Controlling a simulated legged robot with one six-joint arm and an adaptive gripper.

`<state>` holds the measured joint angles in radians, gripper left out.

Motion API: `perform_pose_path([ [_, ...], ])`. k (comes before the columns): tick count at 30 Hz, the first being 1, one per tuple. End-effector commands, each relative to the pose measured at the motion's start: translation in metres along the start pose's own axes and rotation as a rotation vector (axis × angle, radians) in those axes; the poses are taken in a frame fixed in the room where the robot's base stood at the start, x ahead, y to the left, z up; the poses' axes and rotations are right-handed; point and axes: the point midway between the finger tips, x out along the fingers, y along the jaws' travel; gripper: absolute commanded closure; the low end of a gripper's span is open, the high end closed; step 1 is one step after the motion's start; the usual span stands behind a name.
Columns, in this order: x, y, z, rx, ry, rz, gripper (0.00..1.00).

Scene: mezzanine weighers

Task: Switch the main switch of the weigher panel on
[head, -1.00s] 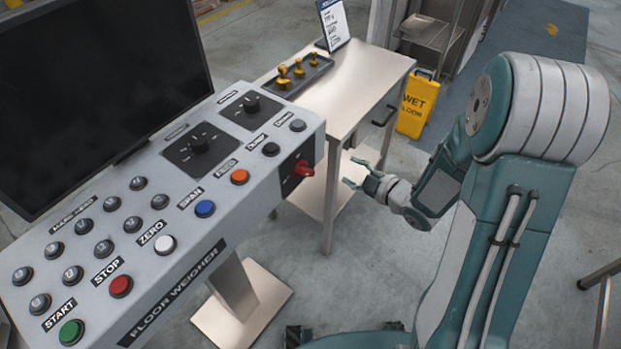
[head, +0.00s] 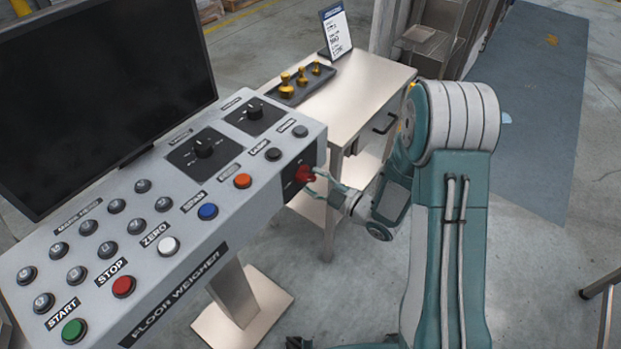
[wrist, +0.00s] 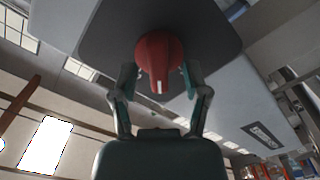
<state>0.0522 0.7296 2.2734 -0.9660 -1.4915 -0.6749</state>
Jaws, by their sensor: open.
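The weigher panel (head: 215,215) is a grey sloped console with buttons, dials and a dark screen. Its main switch, a red rotary knob (head: 304,174), sits on a black plate on the panel's right end face. In the wrist view the red knob (wrist: 159,62) shows a white mark near its lower edge. My gripper (head: 318,182) is at the knob, with its fingers open. In the wrist view my gripper (wrist: 158,84) has one finger on each side of the knob. The right finger looks very close to it; I cannot tell whether either touches.
A steel table (head: 355,90) stands behind the panel with a tray (head: 300,88) of brass weights and a sign (head: 335,30). A blue floor mat (head: 530,100) lies to the right. A metal rail (head: 600,280) is at the lower right.

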Motion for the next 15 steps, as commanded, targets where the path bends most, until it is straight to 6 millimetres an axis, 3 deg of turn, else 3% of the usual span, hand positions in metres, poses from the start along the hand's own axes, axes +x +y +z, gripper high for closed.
perform_pose_path([
  [4,0.0120,-0.0001,-0.0005,0.000,0.001,0.000,0.40],
  [12,0.0140,0.0002,-0.0002,0.001,0.000,0.001,0.40],
  [13,0.0140,0.0002,-0.0002,0.001,0.000,0.001,0.44],
  [15,0.0140,0.0002,-0.0002,0.001,0.000,0.001,0.76],
])
